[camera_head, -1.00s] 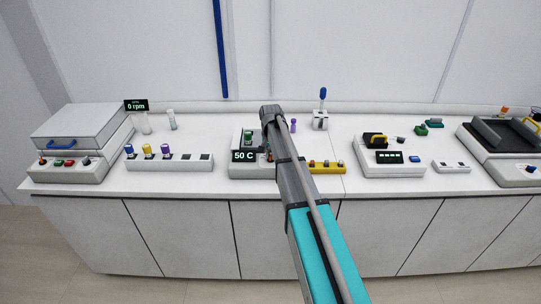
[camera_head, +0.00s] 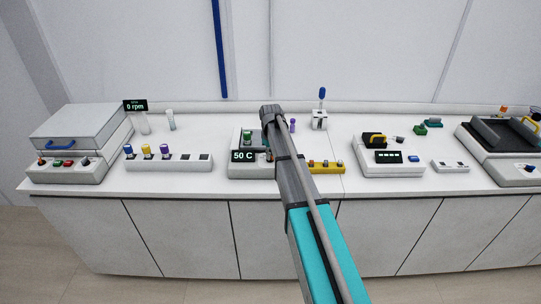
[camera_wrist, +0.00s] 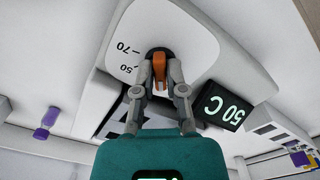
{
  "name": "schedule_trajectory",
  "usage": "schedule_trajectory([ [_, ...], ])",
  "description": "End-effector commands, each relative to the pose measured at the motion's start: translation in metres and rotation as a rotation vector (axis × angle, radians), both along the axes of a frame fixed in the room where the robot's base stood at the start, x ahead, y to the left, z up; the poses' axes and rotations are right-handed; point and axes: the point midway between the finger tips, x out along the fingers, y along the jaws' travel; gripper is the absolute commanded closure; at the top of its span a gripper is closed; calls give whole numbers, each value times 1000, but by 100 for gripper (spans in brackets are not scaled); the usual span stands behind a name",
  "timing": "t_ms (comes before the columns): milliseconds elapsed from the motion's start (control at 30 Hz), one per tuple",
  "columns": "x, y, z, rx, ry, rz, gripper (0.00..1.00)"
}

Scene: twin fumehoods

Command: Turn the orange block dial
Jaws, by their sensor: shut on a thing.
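The orange dial (camera_wrist: 159,68) shows in the wrist view, a narrow orange grip on a dark round base. It sits on the pale front of a block unit, beside printed marks reading 50 and 70. My gripper (camera_wrist: 160,80) is shut on the orange dial, one finger on each side. The unit's display (camera_wrist: 223,107) reads 50 C. In the head view the block unit (camera_head: 236,172) stands mid-bench with its 50 C display (camera_head: 243,156), and my arm covers its right part and the dial.
A green-capped tube (camera_head: 247,137) stands in the block unit. A white rack (camera_head: 168,164) with coloured caps lies to its left and a yellow rack (camera_head: 325,168) close to its right. A purple item (camera_head: 292,125) and a white stand (camera_head: 320,120) are behind.

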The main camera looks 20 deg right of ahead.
Motion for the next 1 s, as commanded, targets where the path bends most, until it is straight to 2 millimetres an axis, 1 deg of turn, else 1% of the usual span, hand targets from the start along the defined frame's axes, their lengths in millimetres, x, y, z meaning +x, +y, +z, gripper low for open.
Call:
schedule_trajectory([
  [600, 1, -2, 0, 0, 1, 565, 100],
  [800, 1, -2, 0, 0, 1, 689, 100],
  [1000, 1, -2, 0, 0, 1, 755, 100],
])
